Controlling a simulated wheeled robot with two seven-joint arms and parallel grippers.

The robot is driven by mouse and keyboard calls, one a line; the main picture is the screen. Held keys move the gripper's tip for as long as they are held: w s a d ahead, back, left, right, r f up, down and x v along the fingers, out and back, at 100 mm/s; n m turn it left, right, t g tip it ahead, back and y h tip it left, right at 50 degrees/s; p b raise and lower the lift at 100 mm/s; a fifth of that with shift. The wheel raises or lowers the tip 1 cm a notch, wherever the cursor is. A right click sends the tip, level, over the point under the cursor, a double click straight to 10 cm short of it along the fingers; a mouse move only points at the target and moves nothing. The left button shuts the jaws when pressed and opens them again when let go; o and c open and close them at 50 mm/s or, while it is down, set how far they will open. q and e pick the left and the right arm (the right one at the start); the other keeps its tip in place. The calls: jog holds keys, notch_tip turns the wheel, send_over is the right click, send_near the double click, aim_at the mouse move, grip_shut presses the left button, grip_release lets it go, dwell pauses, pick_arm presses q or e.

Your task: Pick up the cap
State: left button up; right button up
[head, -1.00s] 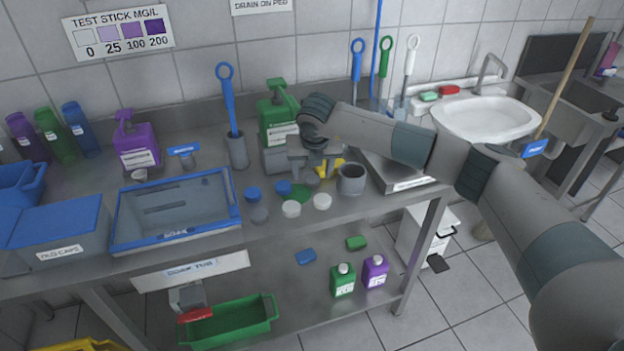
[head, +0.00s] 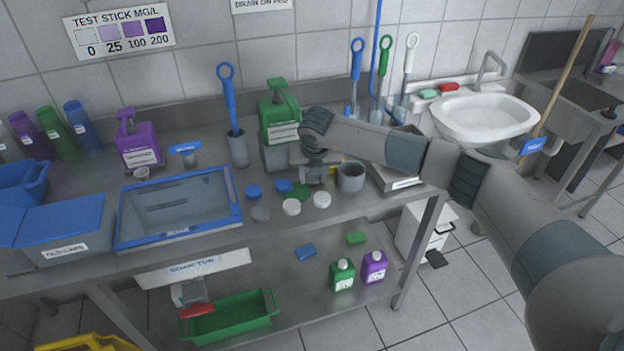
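Several small round caps lie on the steel table: a left blue cap (head: 253,192), a right blue cap (head: 284,185), a grey cap (head: 260,214), a left white cap (head: 291,207) and a right white cap (head: 322,199). A flat green piece (head: 301,193) lies among them. My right gripper (head: 313,180) points down just behind the caps, left of a grey cup (head: 350,177). Its fingers are seen nearly edge-on, so their gap and anything between them cannot be made out. My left gripper is out of view.
A blue-rimmed tray (head: 178,237) and a lidded blue-grey box (head: 65,232) stand to the left. A green pump bottle (head: 279,115) and a grey holder with a blue brush (head: 237,150) stand behind. A scale (head: 400,183) lies right, under my arm.

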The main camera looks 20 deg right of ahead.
aim_at(314, 180)
dwell(0.3)
jog(key=shift+r, duration=0.1)
jog(key=shift+r, duration=0.5)
jog(key=r, duration=0.2)
jog(key=r+p, duration=0.1)
jog(key=shift+d+r, duration=0.25)
jog(key=s+d+r, duration=0.1)
jog(key=d+r, duration=0.1)
jog(key=d, duration=0.1)
jog(key=s+d+r, duration=0.1)
jog(key=d+r, duration=0.1)
jog(key=d, duration=0.2)
jog(key=s+d+r+p, duration=0.1)
jog(key=d+r, duration=0.1)
jog(key=d, duration=0.1)
jog(key=shift+s+d+r, duration=0.2)
jog(key=shift+d, duration=0.15)
